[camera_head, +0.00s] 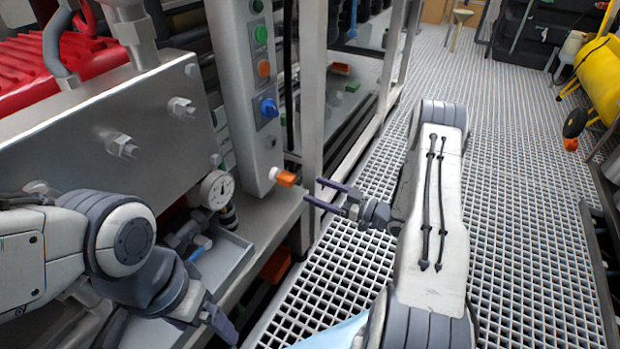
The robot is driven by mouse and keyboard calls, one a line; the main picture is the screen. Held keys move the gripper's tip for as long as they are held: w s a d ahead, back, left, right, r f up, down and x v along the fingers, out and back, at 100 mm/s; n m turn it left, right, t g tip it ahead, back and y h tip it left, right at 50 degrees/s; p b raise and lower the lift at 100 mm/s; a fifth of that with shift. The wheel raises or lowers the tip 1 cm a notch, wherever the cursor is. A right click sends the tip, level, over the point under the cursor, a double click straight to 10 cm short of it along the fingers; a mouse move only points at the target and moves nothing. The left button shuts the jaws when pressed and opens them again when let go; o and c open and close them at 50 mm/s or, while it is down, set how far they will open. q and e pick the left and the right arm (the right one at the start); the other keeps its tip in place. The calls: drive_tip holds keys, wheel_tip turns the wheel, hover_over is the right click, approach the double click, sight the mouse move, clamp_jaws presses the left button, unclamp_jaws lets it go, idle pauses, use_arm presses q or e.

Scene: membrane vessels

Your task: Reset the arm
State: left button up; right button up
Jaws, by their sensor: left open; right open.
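My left arm comes in from the left in front of the machine. Its gripper (221,324) is low in the view beside the machine's lower ledge, partly hidden by its own wrist, and holds nothing that I can see. My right arm reaches up from the bottom and bends back toward the left. Its gripper (322,195) is open and empty, with its dark fingers pointing left toward an orange-tipped knob (286,178) on the grey control panel (238,90). The fingertips look apart from the knob, with a small gap in the picture.
The panel carries a green button (260,34), an orange button (263,68) and a blue switch (269,107). A pressure gauge (217,190) sits below. Metal posts stand right of the panel. The grated floor (520,190) is open at right, with a yellow machine (598,75) beyond.

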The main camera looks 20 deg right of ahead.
sight(294, 179)
drive_tip(key=w+a, duration=0.1)
drive_tip(key=w+a+r+g+h, duration=0.1)
drive_tip(key=w, duration=0.1)
drive_tip(key=w+a+n+g, duration=0.1)
drive_tip(key=shift+w+a+r+h+p, duration=0.2)
drive_tip(key=shift+a+r+h+p, duration=0.1)
drive_tip(key=shift+r+h+p, duration=0.1)
drive_tip(key=w+a+r+h, duration=0.1)
drive_tip(key=a+g, duration=0.1)
drive_tip(key=w+a+r+h, duration=0.1)
drive_tip(key=a, duration=0.1)
drive_tip(key=shift+w+r+g+h+p, duration=0.3)
drive_tip(key=a+r+h, duration=0.1)
drive_tip(key=a+r, duration=0.1)
drive_tip(key=a+r+g+h, duration=0.1)
drive_tip(key=a, duration=0.1)
drive_tip(key=shift+s+r+h+p, duration=0.3)
drive_tip(key=shift+s, duration=0.05)
drive_tip(key=s+a+r+m+g+h+p, duration=0.1)
drive_tip(key=s+a+r+g+h, duration=0.25)
drive_tip(key=s, duration=0.55)
drive_tip(key=s+a+r+m+g+y+p, duration=0.1)
drive_tip(key=s+a+r+g, duration=0.1)
drive_tip(key=s+a+r, duration=0.6)
drive_tip(key=s+g, duration=0.4)
drive_tip(key=s, duration=1.6)
wheel_tip(294, 179, up, 38)
drive_tip(key=p, duration=3.8)
drive_tip(key=shift+w+n, duration=0.3)
drive_tip(key=shift+w, duration=0.1)
